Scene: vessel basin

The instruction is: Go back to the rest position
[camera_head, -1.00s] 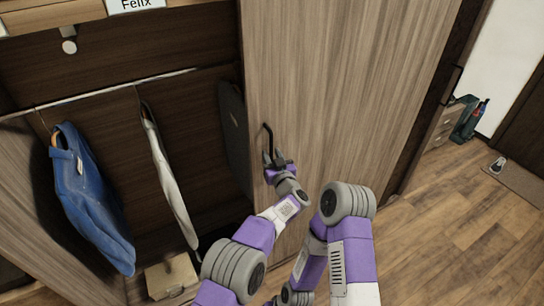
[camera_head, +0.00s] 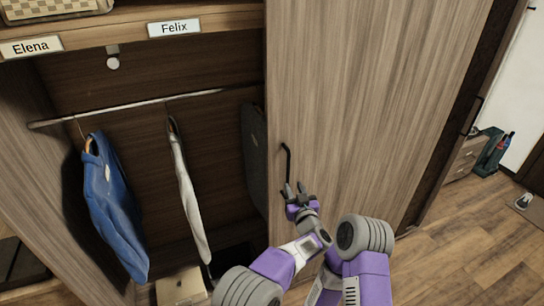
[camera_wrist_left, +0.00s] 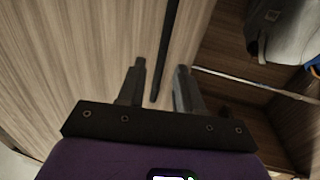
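My left gripper (camera_head: 296,190) is open and empty, just below the black door handle (camera_head: 287,162) in the head view. In the left wrist view its two fingers (camera_wrist_left: 160,85) stand apart. The lower end of the handle (camera_wrist_left: 166,55) shows between and beyond them, with no grip on it. The tall wooden wardrobe door (camera_head: 370,90) carries the handle and stands to the right of the open compartment. Purple and grey links of my arms fill the lower middle of the head view. My right gripper is not in view.
Left of the door, a blue garment (camera_head: 115,205) and a white one (camera_head: 186,190) hang from the rail (camera_head: 140,107), with a dark garment (camera_head: 254,150) beside the door. A box (camera_head: 180,288) lies below.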

